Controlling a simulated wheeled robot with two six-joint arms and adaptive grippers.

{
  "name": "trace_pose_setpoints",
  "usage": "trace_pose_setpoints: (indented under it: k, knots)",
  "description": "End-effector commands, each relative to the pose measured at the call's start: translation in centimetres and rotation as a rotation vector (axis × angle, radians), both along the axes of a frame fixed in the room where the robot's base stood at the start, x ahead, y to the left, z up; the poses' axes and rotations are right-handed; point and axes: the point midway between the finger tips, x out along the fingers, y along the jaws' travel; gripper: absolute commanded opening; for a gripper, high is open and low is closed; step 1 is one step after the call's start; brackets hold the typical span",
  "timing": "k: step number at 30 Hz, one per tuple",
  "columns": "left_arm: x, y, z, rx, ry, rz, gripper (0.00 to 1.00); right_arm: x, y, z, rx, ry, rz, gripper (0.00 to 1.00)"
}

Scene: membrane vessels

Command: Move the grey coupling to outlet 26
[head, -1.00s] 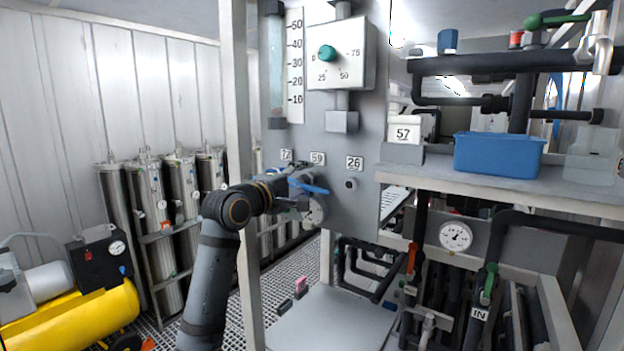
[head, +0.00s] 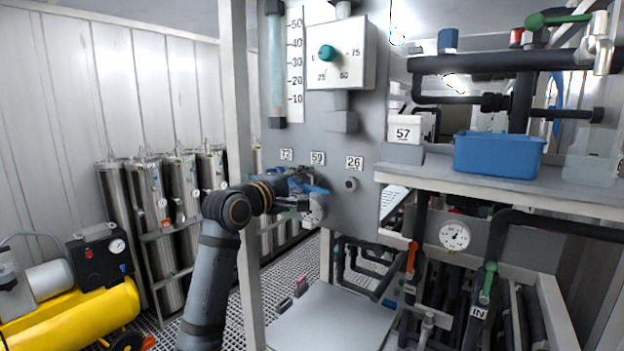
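My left gripper (head: 304,191) is in front of the grey panel (head: 350,215), below the number plates 72 (head: 286,155) and 59 (head: 317,158). Blue and grey parts overlap at its fingers, so I cannot tell whether it is open or shut. I cannot make out the grey coupling for certain; it may be hidden at the fingers. Outlet 26 (head: 351,184) is a small round fitting under plate 26 (head: 354,163), with nothing on it. It is to the right of the gripper and apart from it. My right gripper is not in view.
A white upright post (head: 236,110) stands just left of the panel, beside my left arm. A shelf (head: 500,185) with a blue bin (head: 498,155) juts out on the right. Below are black pipes and a pressure gauge (head: 454,236). The panel around outlet 26 is clear.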

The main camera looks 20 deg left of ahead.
Motion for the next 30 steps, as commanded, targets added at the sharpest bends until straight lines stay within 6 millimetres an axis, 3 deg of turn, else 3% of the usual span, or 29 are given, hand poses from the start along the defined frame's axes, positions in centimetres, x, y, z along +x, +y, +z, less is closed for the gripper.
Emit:
trace_pose_setpoints:
  k: [1,4,30]
  knots:
    - [0.0,0.0,0.0,0.0,0.0,0.0,0.13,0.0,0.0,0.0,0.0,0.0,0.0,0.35]
    - [0.0,0.0,0.0,0.0,0.0,0.0,0.0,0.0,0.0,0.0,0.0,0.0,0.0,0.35]
    - [-2.5,0.9,0.0,0.0,-0.001,0.0,0.0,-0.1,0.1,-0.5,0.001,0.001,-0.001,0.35]
